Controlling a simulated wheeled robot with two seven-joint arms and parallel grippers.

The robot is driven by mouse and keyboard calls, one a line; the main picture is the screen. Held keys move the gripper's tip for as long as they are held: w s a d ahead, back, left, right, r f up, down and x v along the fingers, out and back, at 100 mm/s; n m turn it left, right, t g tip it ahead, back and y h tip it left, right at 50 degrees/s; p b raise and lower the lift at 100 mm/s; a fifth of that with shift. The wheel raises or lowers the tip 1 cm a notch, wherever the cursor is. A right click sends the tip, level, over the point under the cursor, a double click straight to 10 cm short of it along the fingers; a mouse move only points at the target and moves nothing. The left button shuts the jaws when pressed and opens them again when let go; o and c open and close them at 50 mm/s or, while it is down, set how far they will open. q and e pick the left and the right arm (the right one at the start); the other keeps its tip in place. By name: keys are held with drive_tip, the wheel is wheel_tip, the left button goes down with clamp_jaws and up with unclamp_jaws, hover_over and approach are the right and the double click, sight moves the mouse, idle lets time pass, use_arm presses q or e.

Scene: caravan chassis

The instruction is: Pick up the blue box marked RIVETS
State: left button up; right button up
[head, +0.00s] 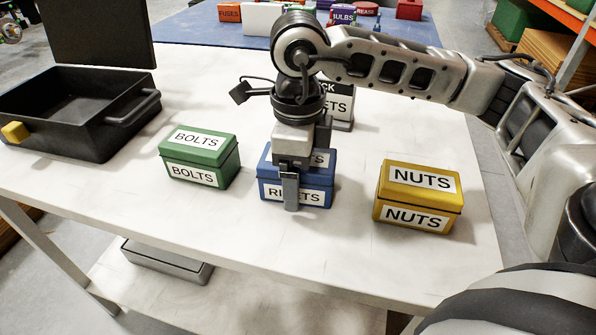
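The blue box marked RIVETS (315,194) sits on the white table, between the green BOLTS box and the yellow NUTS box. My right gripper (302,172) points down over it from above. One finger hangs in front of the box's front face, its tip slightly below the box's lower front edge, so it looks a little apart from the face. The other finger is at the far side, its tip hidden behind the box. The gripper looks open around the box and covers part of both labels. My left gripper is not in view.
The green BOLTS box (200,157) is to the left and the yellow NUTS box (417,196) to the right, both with clear table around them. An open black toolbox (125,132) is at the left. A blue mat (205,29) with boxes lies behind.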

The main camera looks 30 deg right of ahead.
drive_tip(key=c, duration=1.3)
drive_tip(key=shift+o, duration=0.2)
drive_tip(key=shift+r, duration=0.15)
